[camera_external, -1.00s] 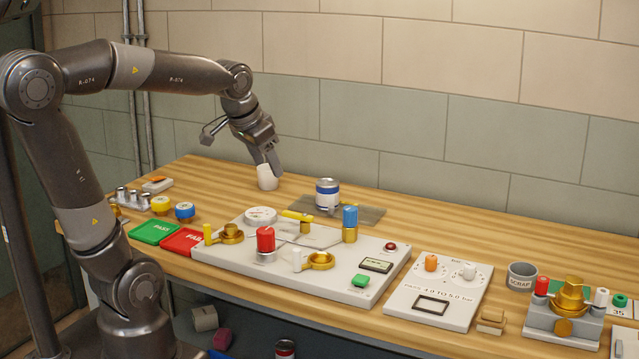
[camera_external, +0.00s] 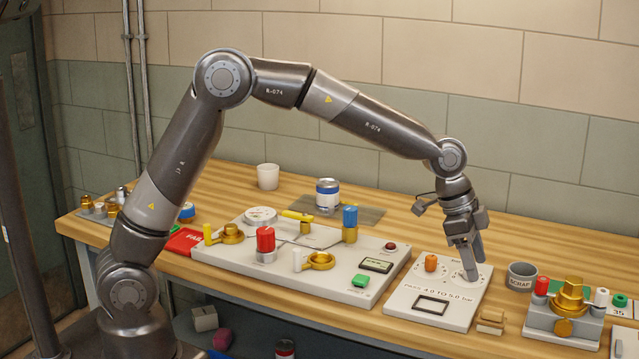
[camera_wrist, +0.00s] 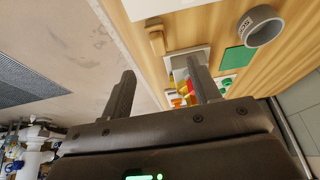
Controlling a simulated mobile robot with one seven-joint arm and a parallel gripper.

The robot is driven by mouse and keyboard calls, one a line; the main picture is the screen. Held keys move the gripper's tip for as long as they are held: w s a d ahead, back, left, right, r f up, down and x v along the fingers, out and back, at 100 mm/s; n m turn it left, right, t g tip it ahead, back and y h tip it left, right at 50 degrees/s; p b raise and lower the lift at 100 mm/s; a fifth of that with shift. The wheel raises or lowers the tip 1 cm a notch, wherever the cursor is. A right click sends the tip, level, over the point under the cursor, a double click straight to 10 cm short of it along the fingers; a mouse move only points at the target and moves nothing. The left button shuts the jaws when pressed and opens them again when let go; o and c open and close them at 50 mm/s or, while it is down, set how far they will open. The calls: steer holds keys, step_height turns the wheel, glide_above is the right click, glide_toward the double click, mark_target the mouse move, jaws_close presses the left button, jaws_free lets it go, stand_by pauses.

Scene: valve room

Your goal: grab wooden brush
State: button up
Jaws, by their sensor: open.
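The wooden brush (camera_external: 490,321) is a small brown block with a paler lower part. It lies near the bench's front edge, between the white gauge panel and the brass valve block. In the wrist view the brush (camera_wrist: 155,40) shows above the space between my fingers, apart from them. My gripper (camera_external: 470,266) is open and empty, pointing down over the right part of the gauge panel, to the left of and above the brush. In the wrist view both fingers of my gripper (camera_wrist: 160,85) are spread, with nothing between them.
A grey SCRAP cup (camera_external: 521,276) stands behind the brush. The brass valve block (camera_external: 566,322) stands to its right. The bench's front edge is close. Free bench top lies behind the cup.

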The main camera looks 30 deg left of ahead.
mark_target(492, 309)
steer(key=x, duration=0.4)
steer(key=s+d+x, duration=0.1)
steer(key=x, duration=0.1)
steer(key=shift+d, duration=0.15)
steer(key=x, duration=0.5)
steer(key=shift+w+d+f, duration=0.1)
steer(key=shift+w+f, duration=0.15)
steer(key=shift+f, duration=0.1)
steer(key=c, duration=1.1)
